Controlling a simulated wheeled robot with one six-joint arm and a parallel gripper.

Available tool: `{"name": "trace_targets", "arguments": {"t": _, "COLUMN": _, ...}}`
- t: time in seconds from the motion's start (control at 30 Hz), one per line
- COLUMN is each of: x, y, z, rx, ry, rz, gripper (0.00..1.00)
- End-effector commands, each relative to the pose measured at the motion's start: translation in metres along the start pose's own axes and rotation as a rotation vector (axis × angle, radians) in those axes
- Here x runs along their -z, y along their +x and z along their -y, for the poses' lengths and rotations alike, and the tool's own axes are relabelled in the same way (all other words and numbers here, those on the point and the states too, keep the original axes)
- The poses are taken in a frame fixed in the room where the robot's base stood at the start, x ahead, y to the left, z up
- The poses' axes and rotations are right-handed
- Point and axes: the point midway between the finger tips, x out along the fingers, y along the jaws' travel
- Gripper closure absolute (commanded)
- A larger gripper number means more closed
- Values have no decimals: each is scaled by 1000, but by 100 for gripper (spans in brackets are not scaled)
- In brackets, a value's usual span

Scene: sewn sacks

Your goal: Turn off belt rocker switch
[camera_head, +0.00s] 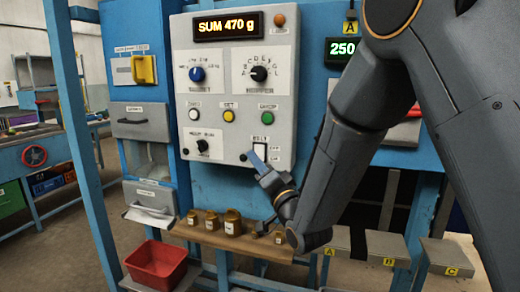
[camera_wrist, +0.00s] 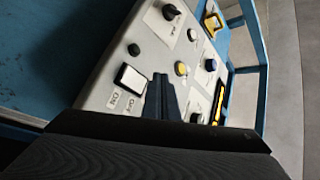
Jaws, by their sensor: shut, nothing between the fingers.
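The belt rocker switch (camera_wrist: 131,78) is a pale rectangular rocker in a black frame on the grey control panel (camera_head: 235,90). In the wrist view it shows whole, with two small labels beside it. In the head view it sits under the BELT label at the panel's lower right, partly hidden by my gripper (camera_head: 254,155). My gripper is shut and empty, its tips close in front of the panel. In the wrist view my gripper (camera_wrist: 160,82) points at the panel just right of the rocker. I cannot tell whether the tips touch anything or which way the rocker is tipped.
The panel also carries a blue knob (camera_head: 197,74), a black knob (camera_head: 259,73), a yellow button (camera_head: 229,116) and a green button (camera_head: 268,117). Brown bottles (camera_head: 233,222) stand on a shelf below. A red bin (camera_head: 157,265) is at lower left.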

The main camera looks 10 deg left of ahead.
Motion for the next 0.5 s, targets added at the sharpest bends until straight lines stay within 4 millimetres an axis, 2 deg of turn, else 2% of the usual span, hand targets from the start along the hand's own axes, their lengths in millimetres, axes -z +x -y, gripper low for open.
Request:
{"name": "trace_targets", "arguments": {"t": 0.23, "x": -10, "y": -14, "z": 11, "rx": 1, "ry": 0, "rz": 0, "gripper": 100}}
{"name": "trace_targets", "arguments": {"t": 0.5, "x": -12, "y": -17, "z": 13, "rx": 0, "ry": -1, "rz": -1, "gripper": 100}}
